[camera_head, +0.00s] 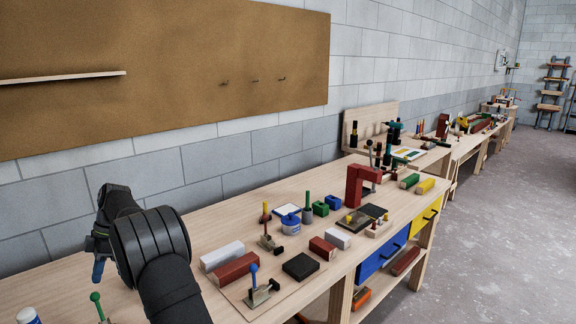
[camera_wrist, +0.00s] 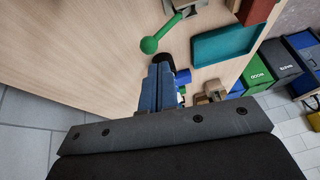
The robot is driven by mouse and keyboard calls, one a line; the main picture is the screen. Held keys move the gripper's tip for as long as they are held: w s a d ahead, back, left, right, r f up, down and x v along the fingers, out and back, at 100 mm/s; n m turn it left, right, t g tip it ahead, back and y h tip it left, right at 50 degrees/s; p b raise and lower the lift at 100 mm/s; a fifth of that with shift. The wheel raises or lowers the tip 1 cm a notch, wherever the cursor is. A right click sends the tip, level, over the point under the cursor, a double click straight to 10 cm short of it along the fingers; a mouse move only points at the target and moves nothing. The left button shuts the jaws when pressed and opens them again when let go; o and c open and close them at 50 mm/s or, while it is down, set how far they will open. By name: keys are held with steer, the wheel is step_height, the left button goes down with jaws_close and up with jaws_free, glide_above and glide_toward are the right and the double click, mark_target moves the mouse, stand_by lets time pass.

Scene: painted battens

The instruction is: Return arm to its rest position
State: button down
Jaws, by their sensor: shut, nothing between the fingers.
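My gripper (camera_head: 98,270) is at the left of the head view, above the near left part of the workbench (camera_head: 190,222). Its blue fingers point down, and my dark arm hides part of the bench behind it. In the wrist view my gripper (camera_wrist: 161,68) has its two blue fingers together with nothing between them. A green ball-ended clamp handle (camera_wrist: 150,45) shows just beyond the fingertips. Whether the fingers touch anything cannot be told.
Right of my arm lie a white batten (camera_head: 222,256), a red batten (camera_head: 234,269) and a blue-handled clamp (camera_head: 260,291). A red clamp frame (camera_head: 356,186) stands farther right. The wrist view shows a teal tray (camera_wrist: 226,44) and floor bins (camera_wrist: 268,66). The bench's back left is clear.

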steer(key=shift+w+r, duration=3.05)
steer(key=shift+r, duration=0.6)
steer(key=s+f, duration=0.2)
steer(key=f, duration=0.1)
steer(key=s+f, duration=0.2)
steer(key=f, duration=0.1)
steer(key=s+f, duration=0.2)
steer(key=f, duration=0.1)
steer(key=shift+s+a+f, duration=0.15)
steer(key=shift+s+a, duration=0.05)
steer(key=shift+a, duration=0.1)
steer(key=s+d+n+t+y, duration=0.1)
steer(key=s+d+t+y, duration=0.2)
steer(key=s+d, duration=0.5)
steer(key=shift+s+d+r+t+y, duration=0.25)
steer(key=shift+r+t+y, duration=0.1)
steer(key=shift+t+y, duration=0.05)
